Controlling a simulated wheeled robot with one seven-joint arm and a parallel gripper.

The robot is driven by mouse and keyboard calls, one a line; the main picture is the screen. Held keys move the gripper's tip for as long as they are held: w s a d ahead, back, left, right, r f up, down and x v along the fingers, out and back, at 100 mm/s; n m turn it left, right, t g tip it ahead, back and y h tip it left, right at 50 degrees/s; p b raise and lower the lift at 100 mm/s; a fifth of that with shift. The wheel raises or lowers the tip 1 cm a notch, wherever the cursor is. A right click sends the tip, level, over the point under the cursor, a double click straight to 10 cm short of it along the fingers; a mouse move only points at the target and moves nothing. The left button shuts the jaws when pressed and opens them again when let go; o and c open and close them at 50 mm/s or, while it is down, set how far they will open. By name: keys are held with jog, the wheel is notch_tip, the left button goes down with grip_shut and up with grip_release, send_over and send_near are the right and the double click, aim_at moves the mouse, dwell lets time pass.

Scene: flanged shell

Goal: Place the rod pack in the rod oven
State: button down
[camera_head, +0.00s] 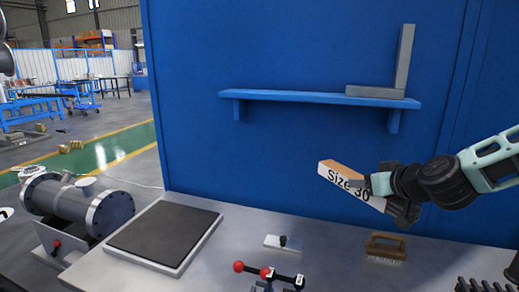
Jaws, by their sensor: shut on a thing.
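My gripper (376,187) comes in from the right and is shut on the box's right end. The box is held tilted in the air, above the bench and in front of the blue panel. No thing in view can be told for sure as the rod oven.
A grey flanged cylinder (76,206) lies at the left. The bench carries a dark square plate (166,235), a red-knobbed clamp (266,273), a small white block (283,242) and a brush (385,246). A blue shelf (300,97) holds a grey angle piece (403,62).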

jog(key=d+f+m+h, duration=0.3)
jog(key=d+f, duration=0.2)
jog(key=f, duration=0.6)
jog(key=shift+w+f+t+h, duration=0.25)
jog(key=shift+w+t+h, duration=0.05)
jog(key=shift+h, duration=0.1)
jog(key=shift+w+d+r, duration=0.1)
jog(key=shift+r, duration=0.05)
